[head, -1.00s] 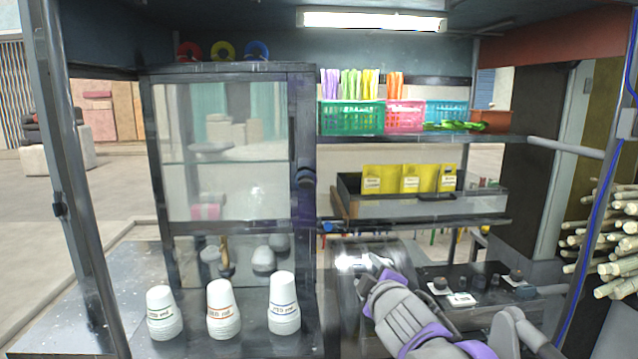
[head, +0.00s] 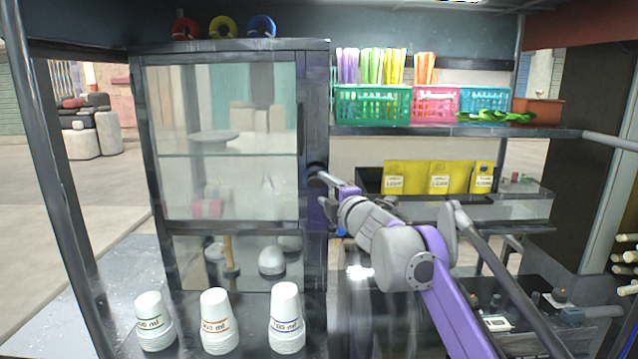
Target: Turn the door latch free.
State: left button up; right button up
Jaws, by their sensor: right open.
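The glass-fronted cabinet door (head: 225,140) stands closed on the left half of the view. Its dark round latch (head: 315,170) sits on the right side of the frame, below a dark vertical handle (head: 301,117). My right gripper (head: 325,190) is open just right of and slightly below the latch, its upper finger reaching close to it. I cannot tell whether that finger touches the latch. The gripper hides part of the frame below the latch. My left gripper is not in view.
Stacked white cups (head: 285,318) stand in front of the cabinet. A shiny metal drum (head: 370,305) lies below my right arm. Coloured rings (head: 222,27) sit on the cabinet top.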

aim_at(318, 184)
jog(key=shift+p+x, duration=0.4)
jog(key=shift+x, duration=1.7)
grip_shut()
